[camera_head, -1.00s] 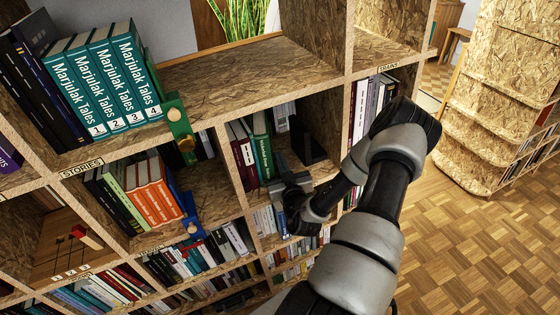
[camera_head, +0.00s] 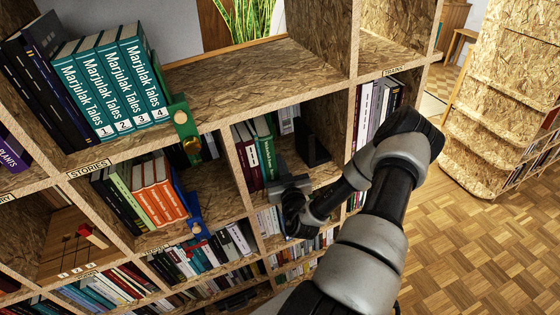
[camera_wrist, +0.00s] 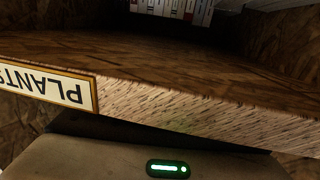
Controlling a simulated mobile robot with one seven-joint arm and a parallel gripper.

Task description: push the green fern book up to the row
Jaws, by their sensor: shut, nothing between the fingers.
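Green books (camera_head: 267,152) stand upright at the right end of a short row in the middle compartment, beside dark red books (camera_head: 248,160). I cannot tell which green spine carries the fern, as the print is too small. My gripper (camera_head: 283,184) is shut and empty at the front of this compartment, low and just right of the green spines. It hides the foot of the spines, and I cannot tell whether it touches them. In the wrist view a PLANTS label (camera_wrist: 45,84) sits on the shelf's front edge, upside down; no fern book shows there.
A black bookend (camera_head: 312,148) and pale books (camera_head: 288,118) stand deeper in the compartment, right of the gripper. The compartment's right wall (camera_head: 330,120) is close to my forearm. Green (camera_head: 183,125) and blue (camera_head: 190,210) holders close the rows to the left.

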